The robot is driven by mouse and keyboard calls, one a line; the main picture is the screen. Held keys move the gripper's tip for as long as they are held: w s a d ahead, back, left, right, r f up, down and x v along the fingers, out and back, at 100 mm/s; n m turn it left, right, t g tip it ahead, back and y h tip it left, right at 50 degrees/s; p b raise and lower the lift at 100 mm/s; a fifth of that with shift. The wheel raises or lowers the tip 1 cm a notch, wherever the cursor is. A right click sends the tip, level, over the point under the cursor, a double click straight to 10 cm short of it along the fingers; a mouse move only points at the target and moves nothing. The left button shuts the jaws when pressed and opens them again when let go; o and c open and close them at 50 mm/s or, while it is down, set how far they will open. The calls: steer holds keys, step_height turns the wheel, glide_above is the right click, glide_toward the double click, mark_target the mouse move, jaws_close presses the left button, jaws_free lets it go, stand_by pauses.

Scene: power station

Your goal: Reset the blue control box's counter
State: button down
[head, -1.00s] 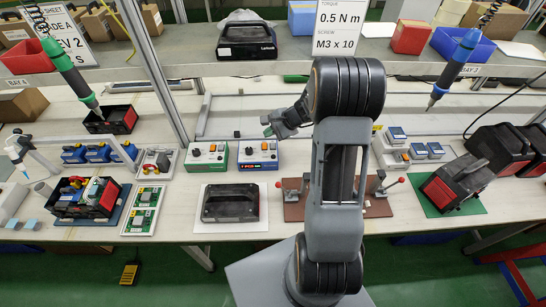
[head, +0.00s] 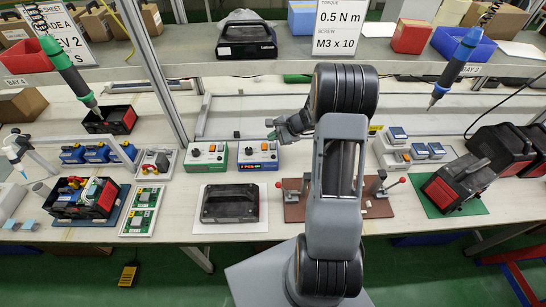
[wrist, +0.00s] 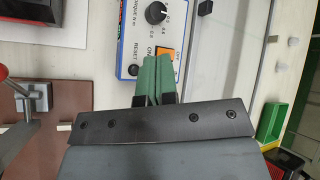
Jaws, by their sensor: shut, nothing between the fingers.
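The blue control box (head: 258,157) stands on the bench with a red display and a dial on its pale front panel. In the wrist view, the box (wrist: 136,28) shows a black dial (wrist: 156,13), a black RESET button (wrist: 133,71) and an orange-framed ON/OFF switch (wrist: 168,52). My gripper (head: 271,129) is just above and behind the box in the head view. Its green fingers (wrist: 158,62) are shut together and empty. In the wrist view their tips lie beside the RESET button, over the switch side; contact with the panel cannot be told.
A green control box (head: 206,157) stands close to the left. A dark case on a white mat (head: 231,231) lies in front. A brown fixture (head: 294,209) with red-knobbed clamps is at front right. Upright posts and an upper shelf (head: 300,66) stand behind.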

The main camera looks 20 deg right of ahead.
steer(key=b, duration=0.4)
glide_above(274, 157)
step_height(274, 157, down, 7)
steer(key=shift+w+r, duration=0.15)
steer(key=shift+r, duration=0.05)
steer(key=shift+f+b, duration=0.45)
steer(key=shift+b, duration=0.15)
steer(key=shift+f, duration=0.25)
stand_by(1.1)
steer(key=shift+f+b, duration=0.2)
steer(key=shift+b, duration=0.4)
steer(key=shift+f+b, duration=0.35)
steer(key=shift+b, duration=0.1)
stand_by(0.4)
steer(key=shift+r, duration=0.15)
steer(key=shift+r+p, duration=0.45)
steer(key=shift+r, duration=0.2)
steer(key=shift+r, duration=0.1)
